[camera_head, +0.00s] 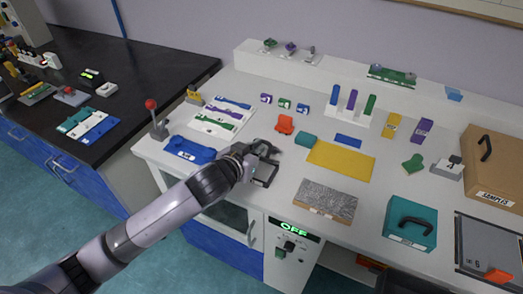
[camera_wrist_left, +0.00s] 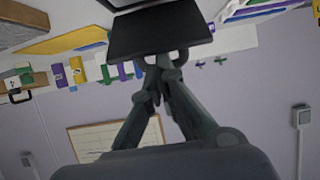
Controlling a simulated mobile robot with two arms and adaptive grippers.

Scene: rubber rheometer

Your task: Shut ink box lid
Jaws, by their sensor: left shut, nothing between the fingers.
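A small dark box (camera_head: 264,174), which looks like the ink box, sits on the white bench near its front edge. My left gripper (camera_head: 267,151) is shut and empty, just behind and over the box, and partly hides it. In the left wrist view a flat black panel (camera_wrist_left: 160,34), apparently the box's lid, lies across the top. The left gripper (camera_wrist_left: 166,62) has its fingertips together at the panel's edge. I cannot tell whether they touch it, nor how far the lid is tilted. My right gripper is not in view.
A blue tray (camera_head: 188,150) lies left of the box, and a grey textured block (camera_head: 325,202) lies to its right. A yellow mat (camera_head: 341,161) and a red-orange piece (camera_head: 285,123) lie behind. A teal box with a black handle (camera_head: 410,222) stands farther right.

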